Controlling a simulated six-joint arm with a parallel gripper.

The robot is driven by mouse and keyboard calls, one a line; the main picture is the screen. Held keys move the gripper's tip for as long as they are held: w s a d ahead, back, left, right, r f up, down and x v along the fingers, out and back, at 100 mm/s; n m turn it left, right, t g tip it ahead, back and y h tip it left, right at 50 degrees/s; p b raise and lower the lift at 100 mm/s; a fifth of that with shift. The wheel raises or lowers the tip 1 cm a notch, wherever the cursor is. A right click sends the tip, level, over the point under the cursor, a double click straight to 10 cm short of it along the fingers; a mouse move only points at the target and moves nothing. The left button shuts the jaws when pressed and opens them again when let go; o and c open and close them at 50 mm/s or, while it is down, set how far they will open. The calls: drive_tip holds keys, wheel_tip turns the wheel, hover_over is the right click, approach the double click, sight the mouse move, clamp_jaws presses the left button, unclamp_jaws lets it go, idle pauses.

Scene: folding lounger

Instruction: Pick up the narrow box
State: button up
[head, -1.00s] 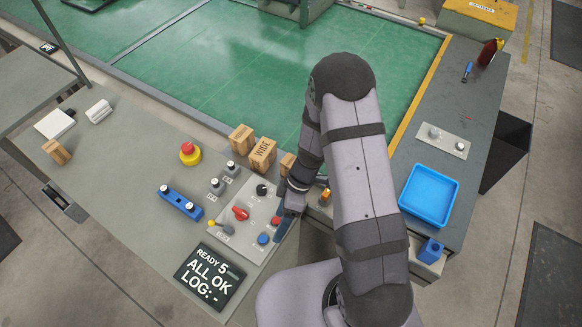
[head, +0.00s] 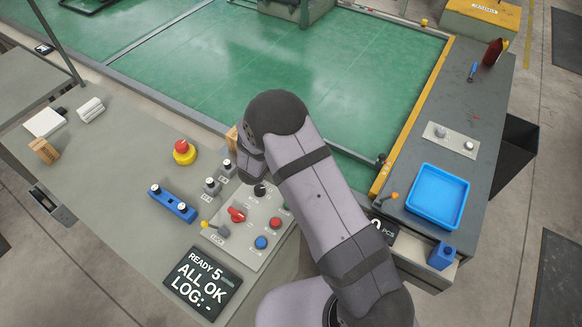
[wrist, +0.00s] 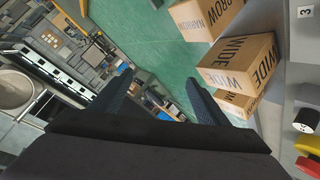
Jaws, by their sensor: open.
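The narrow box (wrist: 205,14) is a brown carton marked NARROW at the top of the wrist view, partly cut off by the frame edge. A carton marked WIDE (wrist: 240,64) stands beside it, lower in that view. A third carton (wrist: 236,102) shows partly behind the WIDE one; its lettering is mostly hidden. My gripper (wrist: 162,95) is open and empty, its two dark fingers apart to the left of the cartons and touching none. In the head view my arm hides the gripper and most of the cartons; only a sliver of one carton (head: 232,138) shows.
A red emergency button (head: 184,151) and a control panel (head: 250,232) with knobs stand near the cartons. A blue tray (head: 437,197) lies on the right bench. A small brown block (head: 44,150) sits far left. The green floor (head: 330,70) beyond is open.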

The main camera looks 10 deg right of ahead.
drive_tip(key=shift+s+a+f+m+g+h, duration=0.3)
drive_tip(key=shift+s+f+m+h, duration=0.35)
drive_tip(key=shift+s+f+m, duration=0.85)
drive_tip(key=shift+s+a+f+m+g+h, duration=0.3)
drive_tip(key=shift+s+f+m+h, duration=0.55)
drive_tip(key=shift+m, duration=1.3)
drive_tip(key=shift+s+a+f+m+g+h, duration=0.35)
drive_tip(key=shift+s+f+m, duration=0.4)
drive_tip(key=shift+f+m, duration=0.9)
drive_tip(key=shift+p+x, duration=0.85)
drive_tip(key=shift+x, duration=1.85)
drive_tip(key=shift+r, duration=0.2)
drive_tip(key=shift+c, duration=0.6)
drive_tip(key=c, duration=1.1)
drive_tip(key=shift+r, duration=0.1)
